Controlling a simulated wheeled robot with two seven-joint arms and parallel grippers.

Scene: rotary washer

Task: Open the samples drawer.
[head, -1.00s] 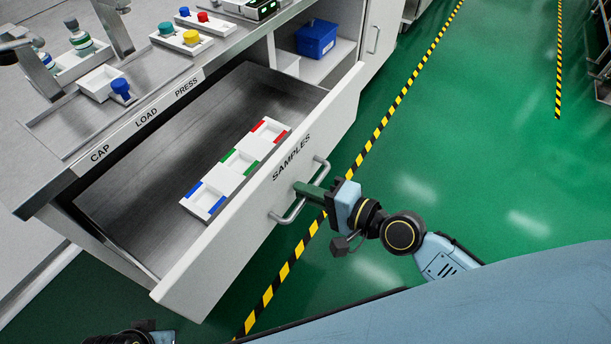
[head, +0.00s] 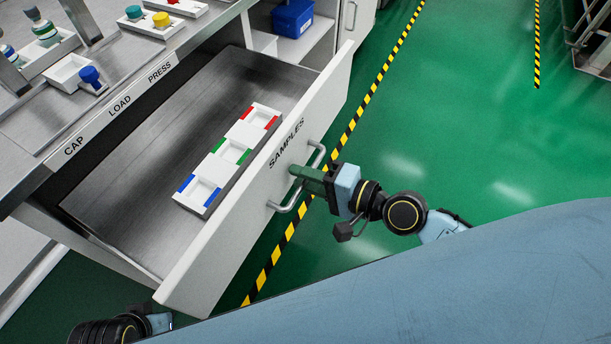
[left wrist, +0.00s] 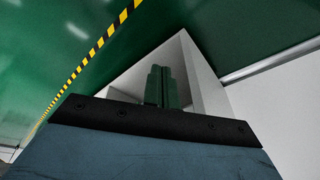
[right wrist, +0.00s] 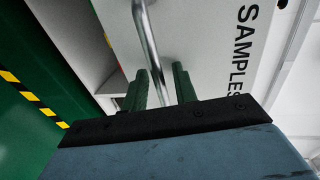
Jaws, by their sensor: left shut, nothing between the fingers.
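The samples drawer (head: 253,178), with a light front marked SAMPLES, stands far out of the bench. A three-compartment sample tray (head: 226,160) with blue, green and red marks lies in it. My right gripper (head: 300,172) is at the metal drawer handle (head: 318,155). In the right wrist view, the handle bar (right wrist: 146,35) runs between its two green fingers (right wrist: 160,85), which are apart with gaps beside the bar. My left gripper (left wrist: 161,70) is shut and empty near the drawer's outer corner (left wrist: 185,55); in the head view only part of it shows at the bottom left.
The bench top (head: 30,125) holds small trays with capped items above the CAP, LOAD and PRESS labels. A blue bin (head: 293,18) sits on a shelf behind the drawer.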

